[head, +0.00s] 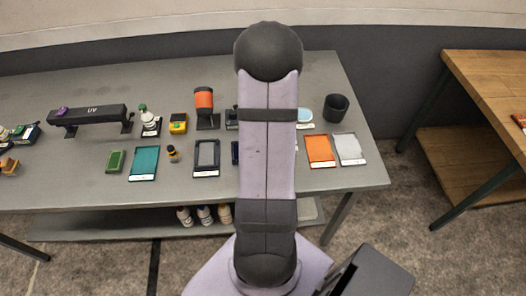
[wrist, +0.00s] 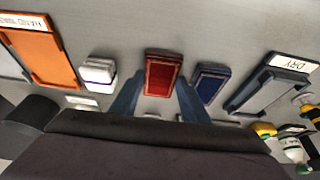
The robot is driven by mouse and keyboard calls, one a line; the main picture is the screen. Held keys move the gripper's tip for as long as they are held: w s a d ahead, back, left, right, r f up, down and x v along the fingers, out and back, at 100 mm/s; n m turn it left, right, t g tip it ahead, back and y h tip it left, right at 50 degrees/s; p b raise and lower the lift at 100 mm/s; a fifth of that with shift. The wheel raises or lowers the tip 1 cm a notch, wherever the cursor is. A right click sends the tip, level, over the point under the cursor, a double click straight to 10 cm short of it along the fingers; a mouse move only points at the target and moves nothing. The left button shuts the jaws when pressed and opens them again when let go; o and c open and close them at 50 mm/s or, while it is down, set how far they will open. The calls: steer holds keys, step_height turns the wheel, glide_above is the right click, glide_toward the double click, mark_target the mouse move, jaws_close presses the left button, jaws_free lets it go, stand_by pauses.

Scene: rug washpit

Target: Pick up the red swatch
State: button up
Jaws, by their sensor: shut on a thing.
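The red swatch (wrist: 163,72) is a small dark red block with a lighter red top, in the middle of the wrist view. My gripper (wrist: 160,82) has its two blue-grey fingers on either side of it and is shut on it. I cannot tell whether the swatch is lifted off the table. In the head view my arm hides both the swatch and my gripper.
A blue swatch (wrist: 209,82) lies close on the right and a white swatch (wrist: 98,71) on the left. An orange tray (head: 319,149) and a pale grey tray (head: 349,147) lie on the grey table (head: 75,180). A dark cup (head: 336,108) stands behind them.

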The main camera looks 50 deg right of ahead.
steer(key=shift+r, duration=0.1)
step_height(320, 180, up, 18)
steer(key=p, duration=1.6)
steer(key=shift+f, duration=0.2)
steer(key=shift+r, duration=0.1)
steer(key=w+a+f+b, duration=0.9)
steer(key=w+a+b, duration=0.1)
steer(key=w+a, duration=0.3)
steer(key=shift+w, duration=0.4)
